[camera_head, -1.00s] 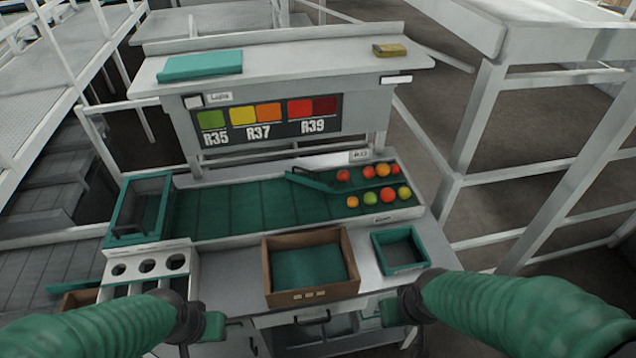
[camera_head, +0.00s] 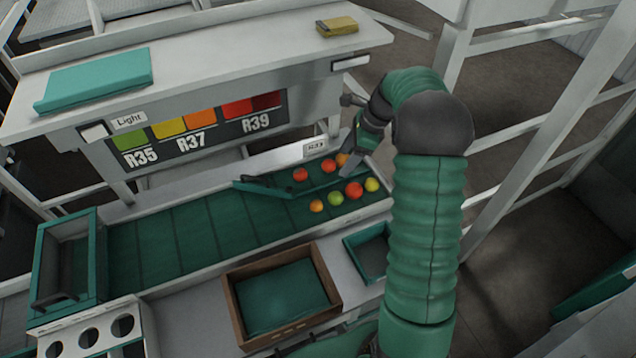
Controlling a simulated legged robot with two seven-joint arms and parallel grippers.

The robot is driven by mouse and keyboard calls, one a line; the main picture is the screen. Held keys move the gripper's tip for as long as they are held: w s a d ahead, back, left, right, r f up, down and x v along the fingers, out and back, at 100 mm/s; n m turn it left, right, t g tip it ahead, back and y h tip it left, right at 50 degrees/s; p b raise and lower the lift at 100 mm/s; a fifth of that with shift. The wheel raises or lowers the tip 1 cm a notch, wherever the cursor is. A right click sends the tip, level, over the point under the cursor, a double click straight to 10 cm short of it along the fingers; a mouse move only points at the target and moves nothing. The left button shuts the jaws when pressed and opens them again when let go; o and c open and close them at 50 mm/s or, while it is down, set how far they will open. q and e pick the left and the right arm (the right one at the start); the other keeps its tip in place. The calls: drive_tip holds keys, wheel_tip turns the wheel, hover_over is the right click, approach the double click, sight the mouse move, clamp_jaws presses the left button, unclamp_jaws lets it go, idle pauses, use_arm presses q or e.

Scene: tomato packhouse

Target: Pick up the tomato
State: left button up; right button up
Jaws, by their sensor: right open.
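Several tomatoes lie in two rows at the right end of the green belt (camera_head: 185,239). The back row has a red tomato (camera_head: 301,174), an orange-red tomato (camera_head: 329,166) and an orange tomato (camera_head: 342,159) partly hidden by my gripper. The front row has an orange tomato (camera_head: 317,206), a green tomato (camera_head: 336,198), a red tomato (camera_head: 354,190) and a yellow-green tomato (camera_head: 372,185). My right gripper (camera_head: 352,168) is open, pointing down over the back row's right end, and holds nothing visible. Contact cannot be told. My left gripper is out of view.
A dark green divider bar (camera_head: 265,188) lies beside the tomatoes. A wooden box (camera_head: 235,309) and a small green tray (camera_head: 351,246) stand in front of the belt. A colour-chart panel (camera_head: 205,127) and shelf (camera_head: 225,48) rise behind it.

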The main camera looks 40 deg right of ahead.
drive_tip(key=b, duration=0.5)
approach(319, 203)
drive_tip(key=x, duration=0.2)
drive_tip(key=w+x, duration=0.1)
drive_tip(key=x, duration=0.1)
drive_tip(key=shift+f, duration=0.5)
drive_tip(key=shift+a+f+p, duration=0.1)
drive_tip(key=shift+f+p, duration=0.25)
drive_tip(key=x, duration=0.2)
drive_tip(key=p+x, duration=0.1)
drive_tip(key=x, duration=0.1)
drive_tip(key=shift+s+f, duration=0.15)
drive_tip(key=shift+s, duration=0.1)
drive_tip(key=shift+w+f, duration=0.15)
drive_tip(key=shift+f, duration=0.05)
drive_tip(key=shift+a, duration=0.2)
drive_tip(key=shift+c, duration=0.3)
drive_tip(key=shift+r, duration=0.1)
drive_tip(key=shift+c, duration=1.3)
drive_tip(key=c, duration=0.7)
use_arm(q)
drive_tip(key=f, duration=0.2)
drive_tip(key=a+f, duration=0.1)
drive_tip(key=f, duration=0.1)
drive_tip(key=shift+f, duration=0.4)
use_arm(e)
drive_tip(key=shift+d, duration=0.1)
